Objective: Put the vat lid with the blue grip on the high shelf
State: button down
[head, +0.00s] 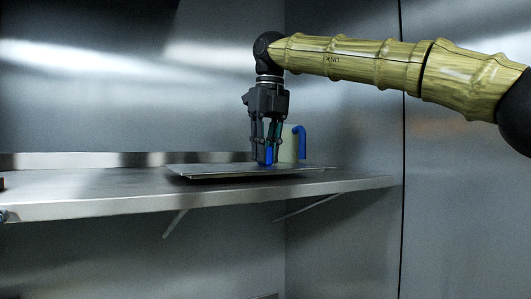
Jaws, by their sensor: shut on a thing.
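The vat lid (205,171) is a flat, thin metal plate with an upright blue grip (268,156) near its middle. It lies about level at the high shelf (100,199), over the shelf's right part. A dark line runs under its edge, and I cannot tell whether it touches the shelf or hangs just above it. My gripper (266,158) points straight down and is shut on the blue grip. The fingers hide part of the grip.
A pale greenish jug (288,148) with a blue handle stands just behind my gripper, partly hidden by it. A low metal lip runs along the shelf's back. The shelf's left part is mostly clear, with a dark object (2,184) at the left picture edge. Metal walls stand behind and to the right.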

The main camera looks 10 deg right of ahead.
jog(key=shift+f, duration=0.5)
jog(key=shift+f, duration=0.1)
jog(key=c, duration=1.4)
grip_release()
jog(key=r, duration=0.4)
jog(key=s+r, duration=0.1)
jog(key=r, duration=0.7)
jog(key=shift+s+d+b, duration=0.15)
jog(key=shift+d+b, duration=0.15)
jog(key=shift+d, duration=0.05)
